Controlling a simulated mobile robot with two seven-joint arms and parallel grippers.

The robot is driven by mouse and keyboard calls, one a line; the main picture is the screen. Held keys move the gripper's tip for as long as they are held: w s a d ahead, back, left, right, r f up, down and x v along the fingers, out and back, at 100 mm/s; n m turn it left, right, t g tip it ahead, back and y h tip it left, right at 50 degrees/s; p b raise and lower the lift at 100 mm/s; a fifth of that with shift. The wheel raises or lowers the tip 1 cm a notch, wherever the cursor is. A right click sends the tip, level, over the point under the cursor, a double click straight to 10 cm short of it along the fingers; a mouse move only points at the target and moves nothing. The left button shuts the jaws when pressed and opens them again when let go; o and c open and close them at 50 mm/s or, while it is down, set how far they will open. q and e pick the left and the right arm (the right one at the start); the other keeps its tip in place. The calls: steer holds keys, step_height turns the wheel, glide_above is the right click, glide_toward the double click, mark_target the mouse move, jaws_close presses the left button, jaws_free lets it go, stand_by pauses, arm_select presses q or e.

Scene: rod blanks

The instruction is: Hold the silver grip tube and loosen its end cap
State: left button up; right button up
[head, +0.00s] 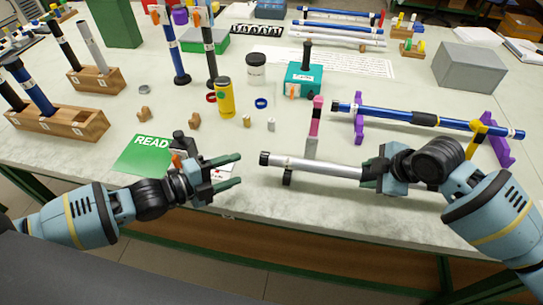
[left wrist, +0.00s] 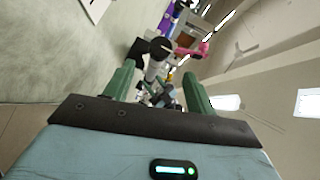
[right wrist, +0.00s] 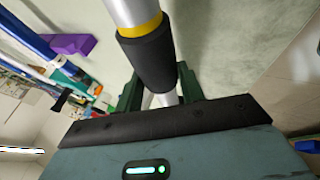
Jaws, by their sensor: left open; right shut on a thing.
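The silver grip tube (head: 325,167) lies roughly level near the front of the table. Its dark end cap (head: 264,158) points left. My right gripper (head: 374,175) is shut on the tube near its right part. In the right wrist view, the silver tube (right wrist: 130,10) has a yellow ring and a black sleeve (right wrist: 150,60) running down to the fingers. My left gripper (head: 239,169) is open and empty, its fingertips a short gap left of the cap. In the left wrist view, the cap (left wrist: 160,48) shows beyond and between the open fingers.
A pink-and-grey post (head: 314,130) stands just behind the silver tube. A blue tube (head: 420,118) rests on purple stands (head: 500,145) behind my right gripper. A yellow can (head: 225,97) and green READ card (head: 145,153) are behind my left arm. The table's front edge is close.

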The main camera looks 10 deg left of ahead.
mark_target(272, 157)
arm_select(q)
steer(key=x, duration=1.2)
steer(key=shift+c, duration=0.2)
steer(key=c, duration=1)
